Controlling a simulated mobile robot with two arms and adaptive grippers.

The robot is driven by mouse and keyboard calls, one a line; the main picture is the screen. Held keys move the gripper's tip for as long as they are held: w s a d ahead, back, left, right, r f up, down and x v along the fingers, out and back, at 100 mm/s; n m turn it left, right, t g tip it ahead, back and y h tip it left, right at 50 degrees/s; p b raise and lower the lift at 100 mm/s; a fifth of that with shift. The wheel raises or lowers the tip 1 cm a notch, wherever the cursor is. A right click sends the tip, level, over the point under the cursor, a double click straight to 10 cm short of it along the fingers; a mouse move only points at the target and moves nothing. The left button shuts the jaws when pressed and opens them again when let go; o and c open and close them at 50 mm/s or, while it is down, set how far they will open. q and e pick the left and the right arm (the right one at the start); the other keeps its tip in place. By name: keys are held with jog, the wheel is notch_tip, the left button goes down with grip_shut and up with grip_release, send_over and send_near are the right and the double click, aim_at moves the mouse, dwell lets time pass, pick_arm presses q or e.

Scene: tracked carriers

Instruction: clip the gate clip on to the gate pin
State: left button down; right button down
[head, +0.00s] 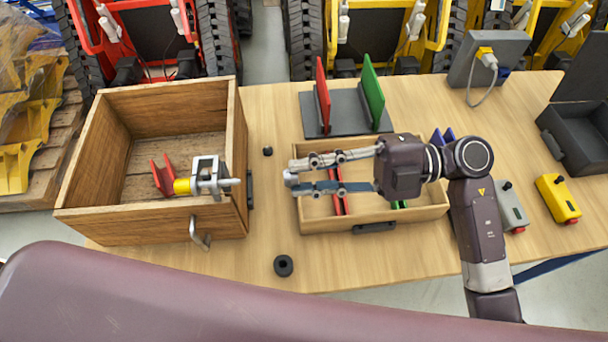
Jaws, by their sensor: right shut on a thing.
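My right gripper (290,178) reaches in from the right over the shallow wooden tray. Its fingers point left and are shut on a small grey thing at the tips, mostly hidden by them; I cannot tell for certain that it is the gate clip. To its left, at the right side of the large wooden box (88,212), is a grey metal bracket (207,170) with a short rod (230,182) pointing right, which looks like the gate pin. A red forked piece with a yellow collar (183,186) sits left of the bracket. The fingertips are apart from the rod. My left gripper is out of view.
The shallow tray (437,212) holds red and green pieces. Behind it stands a dark rack (346,112) with red and green panels. Black rings (283,265) lie on the table (270,110). A yellow box (557,198) and a grey charger (487,60) are at right.

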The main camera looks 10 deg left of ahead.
aim_at(238, 183)
jog(key=shift+d, duration=0.1)
jog(key=shift+w, duration=0.1)
jog(key=shift+p+x, duration=0.9)
jog(key=shift+x, duration=1.95)
jog(key=shift+p, duration=0.75)
jog(key=shift+p+x, duration=0.3)
jog(key=shift+x, duration=0.9)
jog(key=shift+r+p, duration=0.1)
jog(key=shift+p, duration=0.35)
dwell(0.6)
